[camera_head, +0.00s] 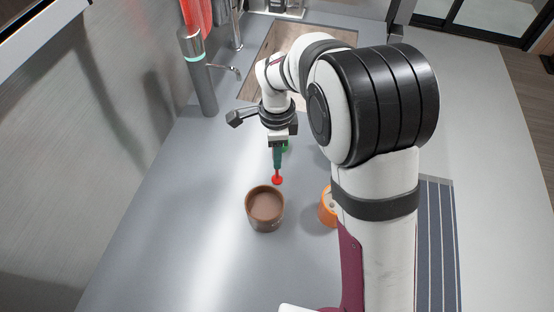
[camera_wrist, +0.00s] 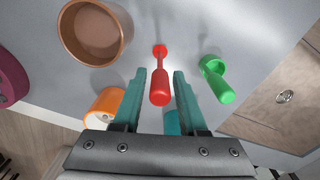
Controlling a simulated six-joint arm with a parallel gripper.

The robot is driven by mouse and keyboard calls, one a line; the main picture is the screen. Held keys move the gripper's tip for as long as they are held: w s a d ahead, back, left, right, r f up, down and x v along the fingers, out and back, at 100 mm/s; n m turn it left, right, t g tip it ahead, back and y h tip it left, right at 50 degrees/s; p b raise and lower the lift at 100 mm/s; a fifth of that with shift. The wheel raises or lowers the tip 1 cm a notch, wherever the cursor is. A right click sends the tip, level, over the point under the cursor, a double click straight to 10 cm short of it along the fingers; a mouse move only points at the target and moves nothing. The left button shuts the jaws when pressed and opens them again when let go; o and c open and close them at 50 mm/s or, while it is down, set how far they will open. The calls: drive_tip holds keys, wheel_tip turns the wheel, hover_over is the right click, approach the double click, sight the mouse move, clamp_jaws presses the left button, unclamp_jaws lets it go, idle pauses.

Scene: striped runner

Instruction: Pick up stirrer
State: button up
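A red tool (camera_wrist: 160,88), apparently the stirrer, has a thick rounded handle, a thin neck and a small flat disc end. In the wrist view it lies between the two teal fingers of my gripper (camera_wrist: 160,72), with a gap on each side. The fingers are apart and do not visibly touch the handle. In the head view, my gripper (camera_head: 277,163) points down at the counter, and only the red end (camera_head: 277,181) of the tool shows below it. The handle is hidden there.
A brown cup (camera_head: 265,225) stands near the red end. An orange cup (camera_head: 326,207) is partly hidden by my arm. A green tool (camera_wrist: 221,86) lies just right of the fingers in the wrist view. A teal thing (camera_wrist: 172,123) shows behind them. The counter's left front is clear.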

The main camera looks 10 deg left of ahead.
clamp_jaws()
